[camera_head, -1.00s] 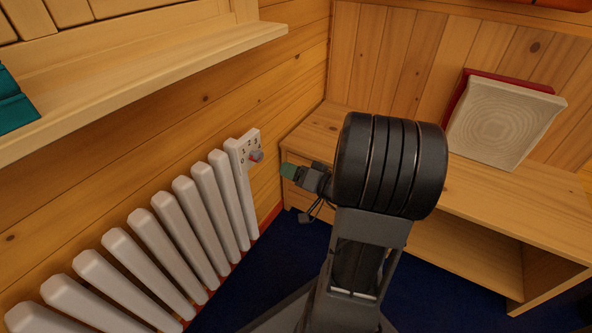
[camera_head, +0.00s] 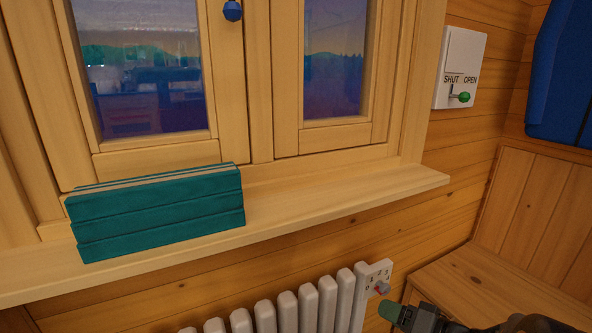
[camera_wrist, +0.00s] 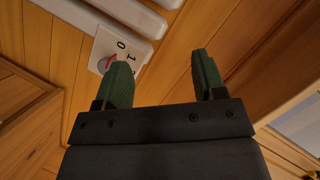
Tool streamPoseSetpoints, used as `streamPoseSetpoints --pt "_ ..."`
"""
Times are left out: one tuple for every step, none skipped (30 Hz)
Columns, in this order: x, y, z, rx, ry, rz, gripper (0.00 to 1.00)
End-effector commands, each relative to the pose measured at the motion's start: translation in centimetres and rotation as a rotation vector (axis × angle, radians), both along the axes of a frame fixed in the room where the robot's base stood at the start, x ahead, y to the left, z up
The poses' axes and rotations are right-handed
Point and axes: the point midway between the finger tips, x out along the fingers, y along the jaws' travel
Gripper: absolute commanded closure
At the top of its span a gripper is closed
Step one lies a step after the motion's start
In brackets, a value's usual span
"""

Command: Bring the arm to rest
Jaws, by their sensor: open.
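My gripper (camera_wrist: 163,80) is open in the wrist view, its two green fingers apart with nothing between them. In the head view my gripper (camera_head: 388,311) shows at the lower right, in front of the radiator's valve end, and the rest of the arm runs out of the bottom right corner. In the wrist view the numbered valve plate (camera_wrist: 118,50) lies behind the left finger, which partly hides its red knob. I cannot tell how far the fingers are from it.
A white radiator (camera_head: 290,310) stands under the window sill (camera_head: 330,205). A teal slatted box (camera_head: 158,212) sits on the sill. A SHUT/OPEN switch plate (camera_head: 461,68) is on the wall. A wooden bench (camera_head: 480,280) stands at the right.

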Motion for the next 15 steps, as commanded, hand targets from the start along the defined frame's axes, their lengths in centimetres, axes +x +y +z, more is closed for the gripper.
streamPoseSetpoints --pt "-0.6 2.1 4.6 -0.02 0.064 0.08 0.36" --pt "-1.1 3.2 5.8 -0.033 0.111 0.123 0.36" --pt "-1.8 4.4 7.2 -0.057 0.175 0.173 0.36" --pt "-2.4 5.3 8.3 -0.077 0.222 0.208 0.36" --pt "-3.0 6.0 9.3 -0.102 0.269 0.239 0.36" --pt "-3.7 6.8 10.8 -0.14 0.327 0.273 0.36" --pt "-4.3 7.4 11.9 -0.172 0.369 0.294 0.36" --pt "-4.9 7.8 12.9 -0.207 0.411 0.311 0.36" --pt "-5.6 8.2 14.4 -0.256 0.462 0.328 0.36" --pt "-6.1 8.5 15.5 -0.296 0.495 0.336 0.36" --pt "-6.6 8.7 16.7 -0.338 0.527 0.341 0.36" --pt "-7.2 8.8 18.3 -0.395 0.565 0.341 0.36" --pt "-7.6 8.8 19.4 -0.437 0.589 0.338 0.36" --pt "-7.9 8.8 20.6 -0.481 0.608 0.331 0.36" --pt "-8.2 8.7 22.1 -0.537 0.629 0.315 0.36"
